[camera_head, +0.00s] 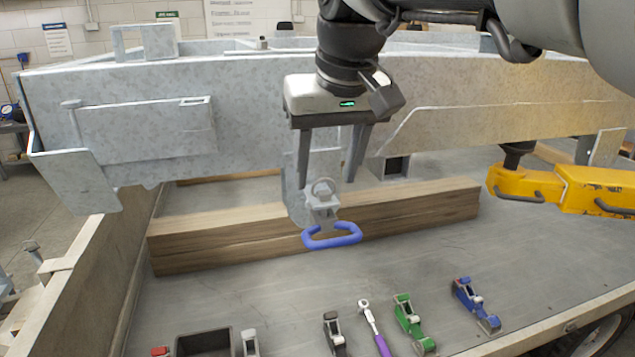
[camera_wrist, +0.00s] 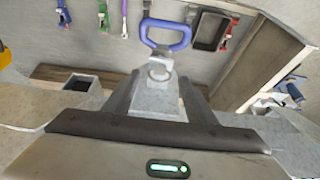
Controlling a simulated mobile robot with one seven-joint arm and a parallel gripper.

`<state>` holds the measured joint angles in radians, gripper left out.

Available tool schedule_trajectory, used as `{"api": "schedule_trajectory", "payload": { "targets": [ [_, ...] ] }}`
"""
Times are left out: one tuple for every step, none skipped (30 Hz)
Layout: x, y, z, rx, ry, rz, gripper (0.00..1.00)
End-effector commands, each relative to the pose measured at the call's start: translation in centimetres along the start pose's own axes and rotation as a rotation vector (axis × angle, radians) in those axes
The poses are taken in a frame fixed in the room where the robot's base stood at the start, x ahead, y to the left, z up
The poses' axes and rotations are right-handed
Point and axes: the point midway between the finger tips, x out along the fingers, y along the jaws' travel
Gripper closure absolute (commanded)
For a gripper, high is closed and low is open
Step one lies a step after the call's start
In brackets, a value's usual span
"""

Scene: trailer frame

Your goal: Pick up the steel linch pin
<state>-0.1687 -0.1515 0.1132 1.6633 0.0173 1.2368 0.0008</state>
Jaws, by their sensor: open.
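A small steel ring (camera_head: 323,187), which looks like part of the linch pin, sits on top of a grey metal block (camera_head: 322,207) at the trailer frame. A blue loop handle (camera_head: 332,237) projects from this block toward the front. My gripper (camera_head: 327,183) points down with its fingers apart, one on either side of the ring; nothing is visibly clamped. In the wrist view the ring (camera_wrist: 160,70) appears between my fingertips (camera_wrist: 160,83), with the blue handle (camera_wrist: 166,33) beyond it. The pin's shank is not visible, and finger contact cannot be told.
The galvanized trailer frame (camera_head: 260,98) spans the scene close behind my gripper. Wooden beams (camera_head: 220,236) lie below it. A yellow tool or clamp (camera_head: 570,188) is at the right. Several ratchet-like tools, including a green one (camera_head: 410,322), and a dark tray (camera_head: 203,343) lie along the front.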

Motion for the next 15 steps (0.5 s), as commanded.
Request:
{"api": "schedule_trajectory", "payload": {
  "targets": [
    [0.61,0.03,0.02,0.0,-0.001,0.0,0.49],
    [0.84,0.04,0.01,0.0,0.0,0.0,0.49],
    [1.08,0.04,0.02,0.0,0.0,0.0,0.49],
    [1.18,0.04,0.02,0.0,0.0,0.0,0.49],
    [1.24,0.05,0.02,0.0,0.0,0.001,0.49],
    [1.27,0.05,0.0,0.0,0.0,0.001,0.49],
    [1.26,0.05,-0.01,0.0,0.001,0.001,0.49],
    [1.25,0.06,-0.01,0.001,0.001,0.001,0.49],
    [1.25,0.06,-0.01,0.001,0.001,0.001,0.49],
    [1.24,0.06,-0.01,0.001,0.001,0.001,0.49],
    [1.24,0.06,-0.01,0.001,0.001,0.001,0.51],
    [1.24,0.07,-0.01,0.001,0.001,0.001,0.57],
    [1.23,0.07,-0.01,0.001,0.001,0.001,0.62],
    [1.23,0.07,-0.01,0.001,0.001,0.001,0.67],
    [1.23,0.07,-0.01,0.001,0.001,0.001,0.74]
  ]
}}
